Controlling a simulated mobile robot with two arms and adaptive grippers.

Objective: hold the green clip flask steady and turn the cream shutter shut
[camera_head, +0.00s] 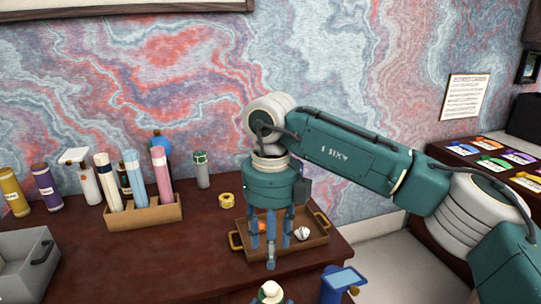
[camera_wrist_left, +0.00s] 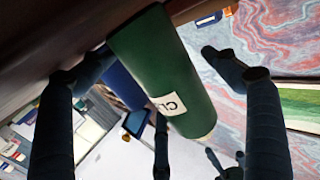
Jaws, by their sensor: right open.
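The green clip flask (camera_wrist_left: 170,75) fills the middle of the left wrist view. It is a green cylinder with a white label, partly cut off by its edge, reading "CL". My left gripper (camera_wrist_left: 160,68) has its fingers spread around it, with gaps showing at both sides. In the head view a cream-topped piece, seemingly the cream shutter (camera_head: 270,291), shows at the bottom edge; what is below it is cut off. My right gripper (camera_head: 270,250) is open, pointing down over a wooden tray, and holds nothing visible.
The wooden tray (camera_head: 322,222) holds a white item (camera_head: 302,234) and an orange one. A blue flapped container (camera_head: 342,284) stands at the bottom edge. A bottle rack (camera_head: 140,217), yellow tape roll (camera_head: 226,200) and grey box (camera_head: 30,262) are to the left.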

